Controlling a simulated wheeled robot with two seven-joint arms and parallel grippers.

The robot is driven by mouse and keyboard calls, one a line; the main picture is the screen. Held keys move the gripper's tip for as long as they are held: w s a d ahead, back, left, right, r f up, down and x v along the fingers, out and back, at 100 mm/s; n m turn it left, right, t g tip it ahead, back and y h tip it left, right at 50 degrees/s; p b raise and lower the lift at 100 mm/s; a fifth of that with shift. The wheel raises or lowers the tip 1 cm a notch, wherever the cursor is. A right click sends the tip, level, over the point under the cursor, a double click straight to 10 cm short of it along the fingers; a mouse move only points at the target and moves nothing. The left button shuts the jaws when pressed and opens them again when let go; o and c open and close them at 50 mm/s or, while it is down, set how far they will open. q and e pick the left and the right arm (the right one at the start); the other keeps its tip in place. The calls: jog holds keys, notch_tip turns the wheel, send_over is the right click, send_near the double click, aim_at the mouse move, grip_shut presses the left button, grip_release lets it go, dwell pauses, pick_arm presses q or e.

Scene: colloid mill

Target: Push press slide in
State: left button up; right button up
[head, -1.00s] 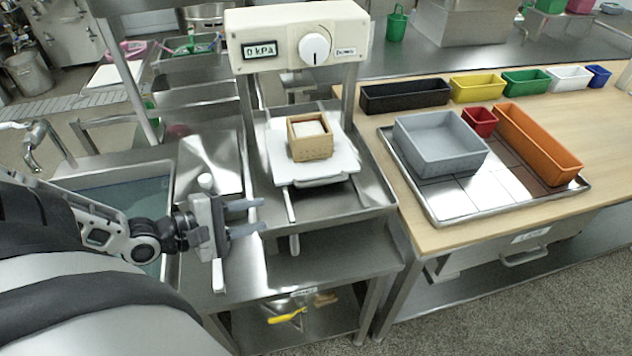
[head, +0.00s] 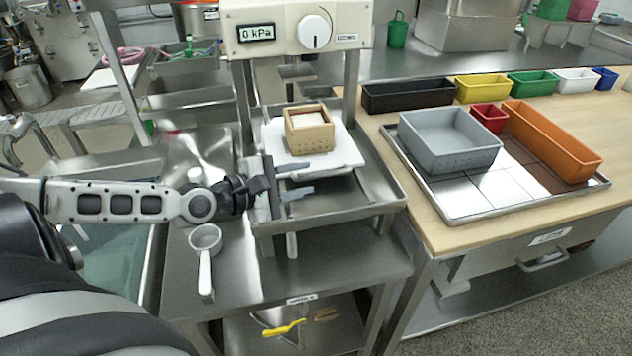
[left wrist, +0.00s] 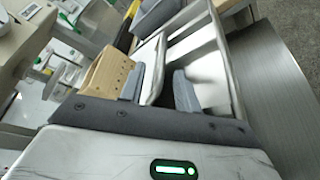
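The press (head: 290,32) stands at the centre, with a white dial and a display reading 0 kPa. Its white slide plate (head: 345,153) sits under the press head over a metal tray and carries a wooden box mould (head: 310,130) with a white top. My left gripper (head: 306,178) is open and empty at the front left of the plate, its fingers pointing right. In the left wrist view, the fingers (left wrist: 158,88) stand apart with the pale plate edge (left wrist: 155,72) showing between or just beyond them; contact cannot be told. The wooden box (left wrist: 104,72) is beside the upper finger. My right gripper is not in view.
A white-handled ladle (head: 206,250) lies on the steel table left of the press tray (head: 380,195). A sink is at the left. On the wooden table at the right are a grey bin (head: 450,145) and several coloured bins. A yellow tool (head: 284,328) lies on the lower shelf.

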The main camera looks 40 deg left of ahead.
aim_at(309, 178)
pick_arm(q)
jog(key=shift+r+x, duration=0.25)
jog(key=shift+x, duration=0.75)
jog(key=shift+p+x, duration=0.55)
jog(key=shift+x, duration=0.55)
jog(key=shift+s+d+f, duration=0.1)
jog(key=shift+f, duration=0.1)
grip_shut()
